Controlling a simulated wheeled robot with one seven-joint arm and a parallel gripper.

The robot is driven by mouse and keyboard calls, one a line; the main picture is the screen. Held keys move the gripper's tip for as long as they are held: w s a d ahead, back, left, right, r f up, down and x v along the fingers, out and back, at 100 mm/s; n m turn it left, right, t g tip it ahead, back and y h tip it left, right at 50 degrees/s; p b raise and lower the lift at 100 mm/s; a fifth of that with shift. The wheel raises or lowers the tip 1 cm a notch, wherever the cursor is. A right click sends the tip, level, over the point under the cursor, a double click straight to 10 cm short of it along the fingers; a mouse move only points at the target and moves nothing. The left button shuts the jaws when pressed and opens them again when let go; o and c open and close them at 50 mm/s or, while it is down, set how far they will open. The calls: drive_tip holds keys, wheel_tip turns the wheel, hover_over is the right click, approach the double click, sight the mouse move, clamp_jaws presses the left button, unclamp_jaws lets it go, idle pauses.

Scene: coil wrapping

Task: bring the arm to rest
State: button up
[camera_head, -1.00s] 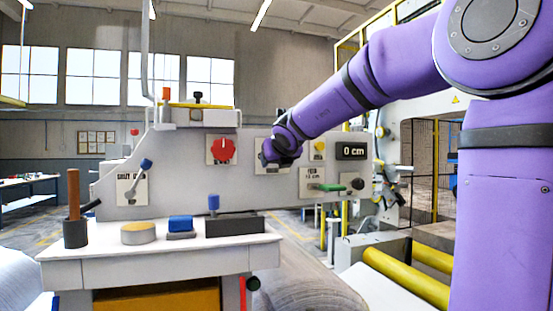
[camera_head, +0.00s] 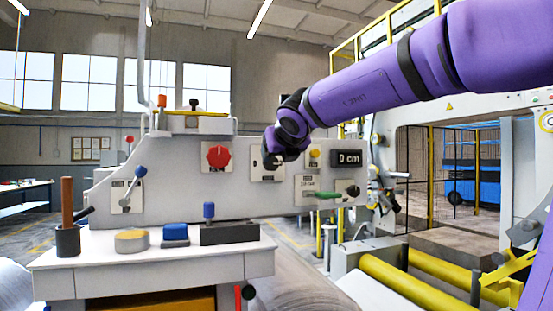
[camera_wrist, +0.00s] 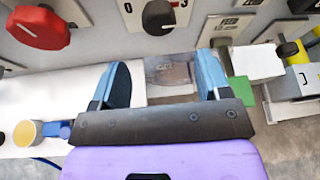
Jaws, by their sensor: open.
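My purple arm (camera_head: 375,90) reaches in from the upper right of the head view. Its dark wrist end is in front of the grey machine panel (camera_head: 180,160), and my gripper's fingers cannot be made out there. In the wrist view my gripper (camera_wrist: 163,75) is open, its two blue-grey fingers wide apart with nothing held between them. The panel's black rotary knob (camera_wrist: 159,17) is just above the gap, and the red knob (camera_wrist: 40,27) is at the upper left. Whether anything touches the panel cannot be told.
A white bench (camera_head: 150,270) holds a dark cup (camera_head: 68,241), a tan roll (camera_head: 132,241) and a blue block (camera_head: 176,233). Yellow rollers (camera_head: 400,285) lie at lower right.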

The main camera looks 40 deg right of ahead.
drive_tip(key=shift+s+a+r, duration=0.2)
drive_tip(key=shift+s, duration=0.25)
idle(0.3)
drive_tip(key=s+a+f+n+t+y, duration=0.1)
drive_tip(key=s+a+f+n+y, duration=0.35)
drive_tip(key=n, duration=0.85)
drive_tip(key=s+a+f+n+y, duration=0.1)
drive_tip(key=s+a+n+y, duration=0.4)
drive_tip(key=a+n, duration=0.65)
drive_tip(key=s+d+f+n+g+h, duration=0.2)
drive_tip(key=s+f+n+g, duration=0.2)
drive_tip(key=s+f+n, duration=0.3)
drive_tip(key=s+d+f+n+g+h, duration=0.2)
drive_tip(key=s+f+n+g, duration=0.2)
drive_tip(key=s+f+n, duration=0.3)
wheel_tip(320, 180, down, 4)
drive_tip(key=shift+s+d+r+h, duration=0.2)
drive_tip(key=shift+s+h, duration=0.15)
drive_tip(key=shift+s, duration=0.4)
